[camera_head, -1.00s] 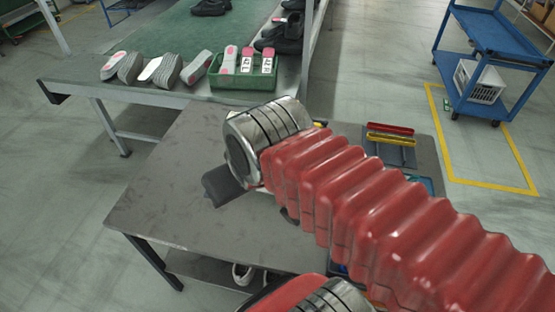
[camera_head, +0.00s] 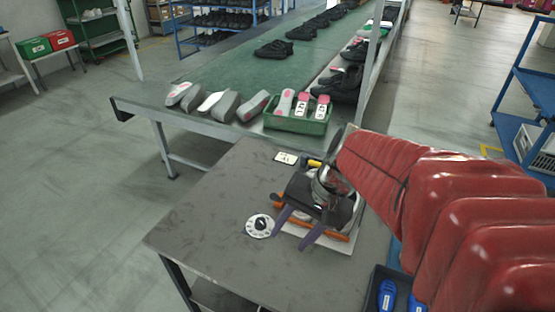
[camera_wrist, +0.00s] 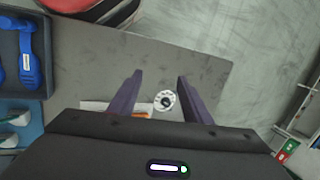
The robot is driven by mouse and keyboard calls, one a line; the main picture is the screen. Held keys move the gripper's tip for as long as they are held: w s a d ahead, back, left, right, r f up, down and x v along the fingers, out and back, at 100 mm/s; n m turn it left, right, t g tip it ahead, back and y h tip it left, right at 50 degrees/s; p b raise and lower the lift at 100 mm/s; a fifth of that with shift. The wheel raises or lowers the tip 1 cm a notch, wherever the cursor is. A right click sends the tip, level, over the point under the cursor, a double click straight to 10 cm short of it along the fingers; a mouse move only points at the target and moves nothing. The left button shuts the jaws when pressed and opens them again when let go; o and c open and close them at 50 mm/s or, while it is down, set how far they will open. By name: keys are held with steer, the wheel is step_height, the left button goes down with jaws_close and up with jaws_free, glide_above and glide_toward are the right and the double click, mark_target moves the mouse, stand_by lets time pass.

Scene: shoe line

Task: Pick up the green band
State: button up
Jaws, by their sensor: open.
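I cannot make out a green band in either view. My gripper (camera_head: 290,240) is open above the grey table (camera_head: 205,215), its two dark purple fingers pointing down and apart. In the wrist view, the open fingers (camera_wrist: 160,76) have only bare table between their tips. A white disc with a black centre (camera_head: 260,226) lies just left of the fingers in the head view. It also shows below the fingertips, between the fingers, in the wrist view (camera_wrist: 171,97). The gripper body hides part of the table.
Orange-handled tools (camera_head: 330,235) lie on a white sheet (camera_head: 340,246) under my gripper. A dark tray (camera_head: 370,292) holds blue tools (camera_head: 387,295). A green crate (camera_head: 295,124) with shoe parts stands on the conveyor edge behind. The table's left side is clear.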

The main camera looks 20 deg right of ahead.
steer(key=w+d+f+m+t+y, duration=0.1)
steer(key=d+f+m+t, duration=0.3)
steer(key=d+m, duration=0.4)
steer(key=w+d+f+m+t+y, duration=0.2)
steer(key=d+f+m+t, duration=0.3)
steer(key=d, duration=1.1)
steer(key=m+y, duration=0.1)
steer(key=m, duration=0.2)
steer(key=shift+d+m, duration=0.15)
steer(key=shift+m, duration=0.25)
steer(key=shift+w+f, duration=0.1)
steer(key=x, duration=0.8)
steer(key=shift+w, duration=0.2)
steer(key=shift+a+f, duration=0.1)
steer(key=shift+a, duration=0.15)
steer(key=x, duration=0.5)
steer(key=shift+w+d, duration=0.15)
steer(key=shift+w, duration=0.05)
